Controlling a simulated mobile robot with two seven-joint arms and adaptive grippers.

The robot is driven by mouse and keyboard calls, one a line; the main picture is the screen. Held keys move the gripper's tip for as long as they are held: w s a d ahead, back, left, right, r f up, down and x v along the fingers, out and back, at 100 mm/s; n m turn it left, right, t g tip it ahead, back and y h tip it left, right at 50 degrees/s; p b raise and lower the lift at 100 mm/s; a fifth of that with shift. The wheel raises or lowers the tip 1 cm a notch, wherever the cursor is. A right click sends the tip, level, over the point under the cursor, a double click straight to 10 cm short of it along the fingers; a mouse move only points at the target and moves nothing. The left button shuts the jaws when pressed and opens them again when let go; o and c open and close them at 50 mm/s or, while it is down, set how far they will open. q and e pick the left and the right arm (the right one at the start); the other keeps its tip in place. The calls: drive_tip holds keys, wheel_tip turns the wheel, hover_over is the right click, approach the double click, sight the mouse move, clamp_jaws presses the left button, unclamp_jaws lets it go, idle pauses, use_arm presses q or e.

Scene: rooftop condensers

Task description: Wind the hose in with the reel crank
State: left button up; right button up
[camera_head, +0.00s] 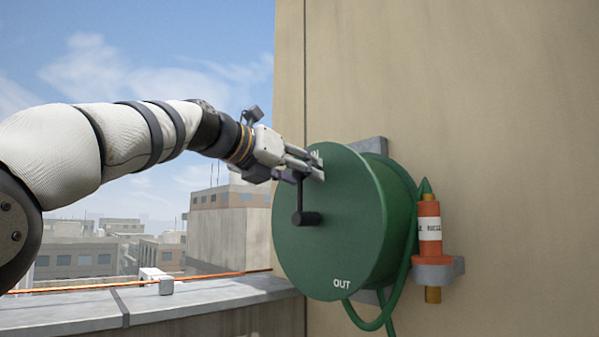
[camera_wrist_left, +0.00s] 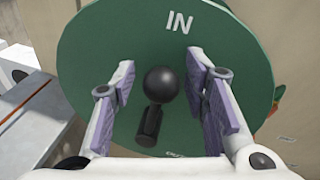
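The green hose reel (camera_head: 340,250) is mounted on the wall, its face marked IN at the top and OUT at the bottom. Its black crank (camera_head: 299,197) points up from the hub; the knob end is mostly hidden by my gripper in the head view. In the left wrist view the round black knob (camera_wrist_left: 161,83) shows between the fingers, with a gap on each side. My left gripper (camera_head: 313,164) is open around the knob at the reel's upper face. The green hose (camera_head: 372,324) loops below the reel. My right gripper is not in view.
An orange and white nozzle (camera_head: 429,222) sits in a grey bracket (camera_head: 438,270) right of the reel. A grey parapet ledge (camera_head: 215,292) with an orange line along it runs below my left arm. Open air lies left of the reel.

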use_arm(q)
drive_tip(key=shift+s+a+r, duration=0.2)
drive_tip(key=shift+s+a, duration=0.15)
drive_tip(key=shift+a, duration=0.05)
drive_tip(key=f+v, duration=0.1)
drive_tip(key=v, duration=0.5)
drive_tip(key=shift+s+r, duration=0.25)
drive_tip(key=shift+r, duration=0.2)
